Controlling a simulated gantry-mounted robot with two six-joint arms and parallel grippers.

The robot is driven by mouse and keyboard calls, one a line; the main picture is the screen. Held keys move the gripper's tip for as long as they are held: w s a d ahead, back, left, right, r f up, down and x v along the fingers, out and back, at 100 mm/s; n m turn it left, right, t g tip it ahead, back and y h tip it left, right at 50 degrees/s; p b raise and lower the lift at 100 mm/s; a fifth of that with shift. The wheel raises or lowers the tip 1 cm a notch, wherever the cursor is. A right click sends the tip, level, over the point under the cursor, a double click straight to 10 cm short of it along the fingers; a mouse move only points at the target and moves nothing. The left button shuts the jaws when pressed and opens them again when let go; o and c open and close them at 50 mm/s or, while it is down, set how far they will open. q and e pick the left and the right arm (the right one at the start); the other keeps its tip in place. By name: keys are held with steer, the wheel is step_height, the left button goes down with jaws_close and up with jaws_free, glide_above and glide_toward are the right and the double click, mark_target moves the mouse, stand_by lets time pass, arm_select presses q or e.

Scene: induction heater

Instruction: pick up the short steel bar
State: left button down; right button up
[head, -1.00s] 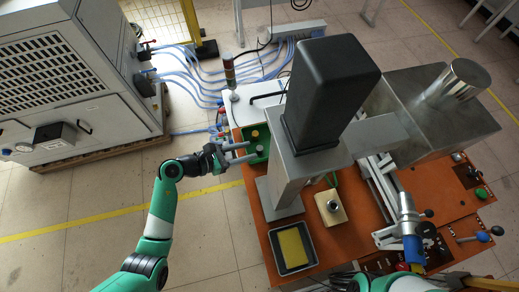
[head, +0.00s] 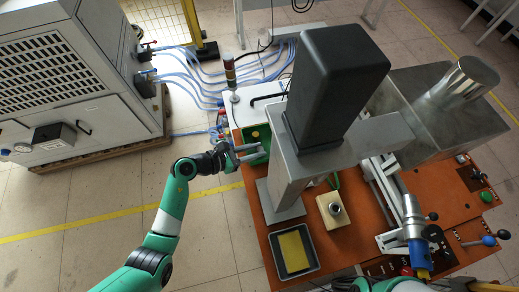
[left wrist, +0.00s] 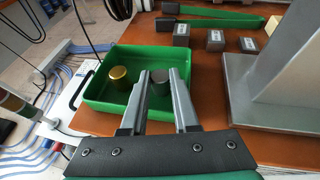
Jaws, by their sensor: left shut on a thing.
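The short steel bar (left wrist: 160,83) is a grey cylinder with a round top. In the left wrist view it stands upright between my left gripper's fingertips (left wrist: 160,80), which are shut on it. It is at the green tray (left wrist: 104,100), near the tray's right side; I cannot tell whether it still touches the tray floor. A brass bar (left wrist: 119,78) stands in the tray to its left. In the head view my left gripper (head: 258,152) reaches in from the left at the green tray (head: 246,136), and the bar is too small to make out there. My right gripper is not in view.
The grey machine column (head: 295,175) stands close right of the tray. Dark labelled blocks (left wrist: 181,35) stand behind it in the wrist view. A black tray with a yellow pad (head: 293,250) and a tan block (head: 333,210) lie nearer on the orange table.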

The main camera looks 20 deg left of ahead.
arm_select(q)
step_height(320, 180, up, 10)
steer(key=p, duration=0.4)
